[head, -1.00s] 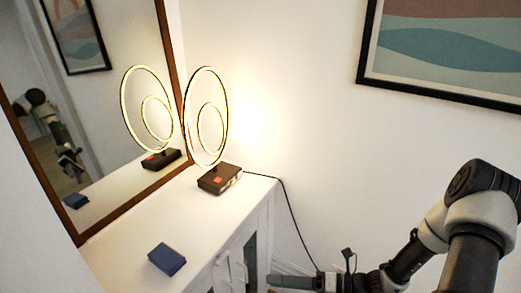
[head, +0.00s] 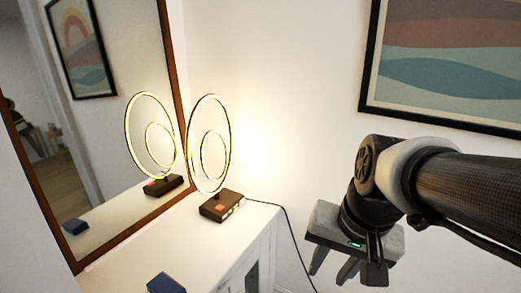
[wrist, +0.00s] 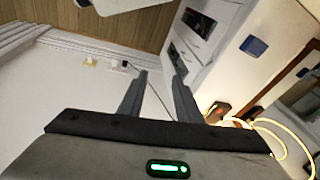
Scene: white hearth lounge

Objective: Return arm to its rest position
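My gripper (head: 328,277) hangs at the lower right of the head view, pointing down, in front of the white wall. It is to the right of the white cabinet (head: 215,240) and apart from it. In the wrist view my gripper (wrist: 160,76) shows two dark fingers spread apart with nothing between them. My arm comes in from the right edge of the head view, bent at the wrist.
A lit ring lamp (head: 220,207) with a brown base stands on the cabinet by a framed mirror (head: 176,70). A blue box (head: 165,284) lies nearer; it also shows in the wrist view (wrist: 254,46). The lamp's cord (head: 290,232) runs down the wall behind. A picture (head: 440,85) hangs upper right.

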